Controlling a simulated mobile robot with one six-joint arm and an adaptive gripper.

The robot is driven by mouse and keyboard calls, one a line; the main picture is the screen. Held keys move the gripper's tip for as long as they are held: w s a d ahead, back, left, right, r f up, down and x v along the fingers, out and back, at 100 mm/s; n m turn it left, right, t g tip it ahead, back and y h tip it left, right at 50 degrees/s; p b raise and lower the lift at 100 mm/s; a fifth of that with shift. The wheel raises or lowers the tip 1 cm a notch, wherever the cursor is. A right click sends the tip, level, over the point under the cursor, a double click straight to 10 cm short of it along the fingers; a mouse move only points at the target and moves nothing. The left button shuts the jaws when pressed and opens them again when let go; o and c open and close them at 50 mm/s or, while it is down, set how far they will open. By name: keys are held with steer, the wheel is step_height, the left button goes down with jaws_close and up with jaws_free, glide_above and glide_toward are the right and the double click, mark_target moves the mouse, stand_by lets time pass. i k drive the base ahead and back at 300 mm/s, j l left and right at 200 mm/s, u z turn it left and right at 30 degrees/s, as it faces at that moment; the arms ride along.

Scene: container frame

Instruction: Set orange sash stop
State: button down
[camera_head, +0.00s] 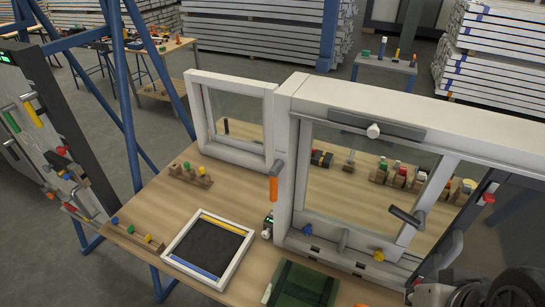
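A white window frame (284,150) stands upright on the wooden bench, with a glazed sash in it. An orange grip (273,188) hangs straight down from a grey pivot on the frame's left post. It is the clearest orange part in view, but I cannot tell whether it is the sash stop. A dark lever handle (406,216) sits tilted on the sash's right side. A blue knob (307,229) and a yellow knob (378,255) are low on the frame. Dark parts of my arm fill the lower right corner. My gripper's fingers are not visible.
A smaller white window (238,153) stands at the left. A black-bottomed tray (211,247) and a green case (303,285) lie in front. Small pegged racks (191,177) sit on the bench. Blue posts (125,90) rise at the left edge.

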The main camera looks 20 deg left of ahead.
mark_target(277, 168)
steer(key=u, duration=1.05)
